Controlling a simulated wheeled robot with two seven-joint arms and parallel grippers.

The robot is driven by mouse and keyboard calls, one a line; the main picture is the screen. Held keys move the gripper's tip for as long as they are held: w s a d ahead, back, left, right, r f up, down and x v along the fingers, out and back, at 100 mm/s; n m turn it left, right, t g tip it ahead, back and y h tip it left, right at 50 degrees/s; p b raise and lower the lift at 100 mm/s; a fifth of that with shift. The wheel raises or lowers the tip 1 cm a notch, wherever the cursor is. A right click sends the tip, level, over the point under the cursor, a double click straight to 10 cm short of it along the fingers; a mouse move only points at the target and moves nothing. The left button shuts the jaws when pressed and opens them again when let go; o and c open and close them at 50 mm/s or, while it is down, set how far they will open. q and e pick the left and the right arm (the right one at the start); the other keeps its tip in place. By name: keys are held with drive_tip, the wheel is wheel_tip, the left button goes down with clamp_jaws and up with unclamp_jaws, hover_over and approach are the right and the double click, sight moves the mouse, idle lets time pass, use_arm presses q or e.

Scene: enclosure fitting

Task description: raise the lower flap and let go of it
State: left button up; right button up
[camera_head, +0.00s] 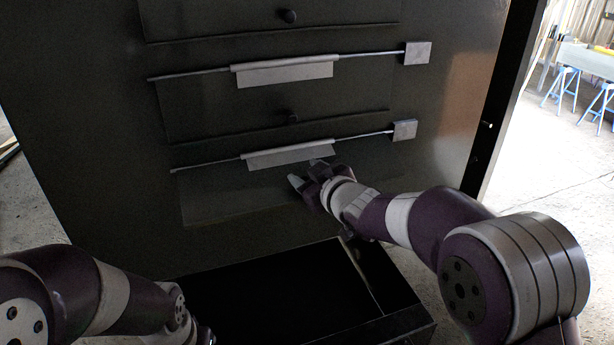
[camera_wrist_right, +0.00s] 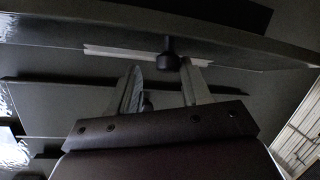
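The lower flap (camera_head: 225,200) is a dark panel on the dark enclosure front, below the lower rod with its pale grey strip (camera_head: 288,155). My right gripper (camera_head: 305,178) is in front of this flap, just under the strip, and hides part of it. In the right wrist view, a dark round knob (camera_wrist_right: 171,53) shows between the tips of the two spread fingers, nearer the right-hand one. The gripper looks open, and I cannot tell whether a finger touches the knob. The flap's exact tilt is unclear. My left arm shows at lower left, its gripper out of view.
Above is another dark flap with a knob (camera_head: 292,119), under an upper rod with a grey strip (camera_head: 285,72). Square grey plates (camera_head: 417,53) end the rods at right. A black open box (camera_head: 385,290) stands low in front. Bare floor lies at right.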

drive_tip(key=shift+f, duration=0.1)
drive_tip(key=shift+s+a, duration=0.15)
drive_tip(key=shift+s, duration=0.4)
drive_tip(key=b+v, duration=0.2)
drive_tip(key=v, duration=1)
drive_tip(key=shift+d, duration=0.2)
drive_tip(key=shift+w, duration=0.15)
